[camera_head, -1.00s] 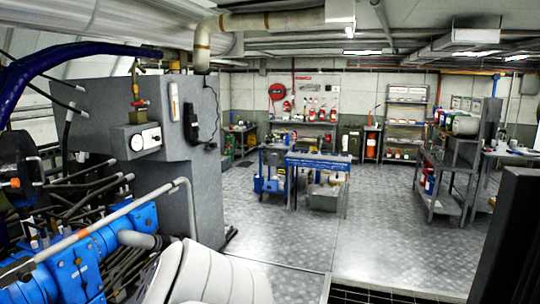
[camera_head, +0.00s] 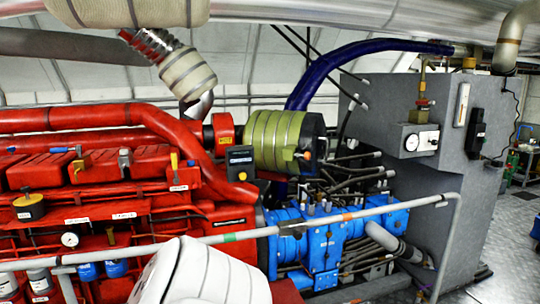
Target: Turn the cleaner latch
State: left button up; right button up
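An olive-green ribbed cylinder (camera_head: 275,140), which looks like the cleaner, sits behind the blue block at the picture's middle. It has a dark end cap (camera_head: 314,142) on its right. A small yellow-green piece (camera_head: 289,154) on its right side may be the latch. It is too small to tell which way it is turned. Neither of my grippers shows.
A red engine (camera_head: 130,160) with pipes fills the left. A grey handrail (camera_head: 240,236) crosses in front of the engine and the blue hydraulic block (camera_head: 325,240). A grey cabinet (camera_head: 448,180) stands at right.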

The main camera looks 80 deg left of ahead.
aim_at(307, 155)
jog(key=k+u, duration=0.2)
jog(key=u, duration=2.05)
jog(key=i+l+u, duration=0.2)
jog(key=i+l, duration=0.2)
jog(key=l, duration=0.2)
